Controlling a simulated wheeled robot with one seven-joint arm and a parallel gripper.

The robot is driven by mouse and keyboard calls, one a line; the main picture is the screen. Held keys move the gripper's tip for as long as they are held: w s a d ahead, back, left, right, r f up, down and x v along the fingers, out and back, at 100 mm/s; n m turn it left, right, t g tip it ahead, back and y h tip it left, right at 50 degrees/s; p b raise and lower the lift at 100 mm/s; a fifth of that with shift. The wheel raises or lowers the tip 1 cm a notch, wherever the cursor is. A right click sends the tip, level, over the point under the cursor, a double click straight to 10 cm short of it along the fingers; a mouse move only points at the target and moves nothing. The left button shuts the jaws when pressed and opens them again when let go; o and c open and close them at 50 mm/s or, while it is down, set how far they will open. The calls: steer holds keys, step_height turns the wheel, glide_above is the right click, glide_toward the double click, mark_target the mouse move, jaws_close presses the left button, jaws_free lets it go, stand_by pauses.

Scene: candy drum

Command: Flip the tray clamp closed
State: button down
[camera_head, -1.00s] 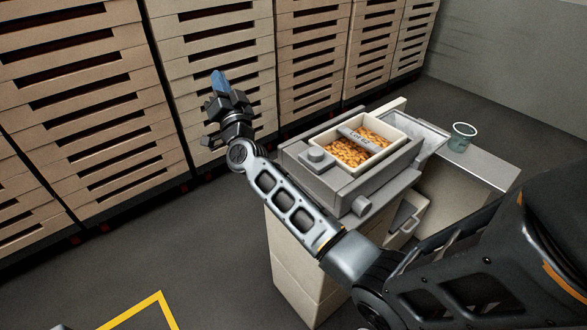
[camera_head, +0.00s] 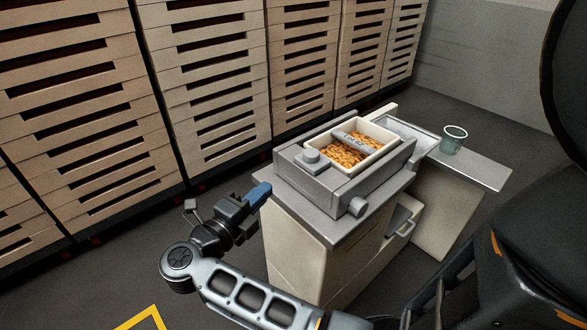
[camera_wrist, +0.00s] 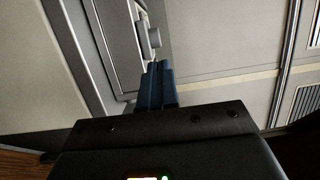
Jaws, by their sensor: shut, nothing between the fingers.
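The tray (camera_head: 385,135) is a cream box of orange-brown candies, seated in a grey housing (camera_head: 330,190) on top of the cabinet. A grey labelled bar (camera_head: 351,139) lies across the candies. A raised grey block with a round knob (camera_head: 311,157) stands at the tray's left end, and a grey cylinder (camera_head: 357,207) sticks out of the housing's front. I cannot tell which of these parts is the clamp. My gripper (camera_head: 262,190) is shut and empty, its blue fingertips just left of the housing. In the wrist view, the fingers (camera_wrist: 157,72) point towards a grey cylindrical part (camera_wrist: 149,38).
The housing stands on a cream cabinet (camera_head: 300,243) with a grey top and an opening at its front. A side shelf (camera_head: 480,168) at the right holds a clear greenish cup (camera_head: 453,140). Stacked slatted crates (camera_head: 210,80) line the back. Open floor lies left of the cabinet.

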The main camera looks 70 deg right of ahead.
mark_target(308, 159)
steer(key=shift+s+a+f, duration=0.35)
steer(key=shift+a+f, duration=0.05)
steer(key=shift+a, duration=0.1)
steer(key=shift+d+y, duration=0.1)
steer(key=shift+y, duration=0.2)
steer(key=p+x, duration=0.1)
steer(key=x, duration=0.5)
steer(key=p+x, duration=0.2)
steer(key=x, duration=0.5)
steer(key=shift+s+r, duration=0.1)
steer(key=shift+r, duration=0.15)
steer(key=shift+s+d+f+p, duration=0.1)
steer(key=shift+d+p, duration=0.2)
steer(key=shift+d, duration=0.1)
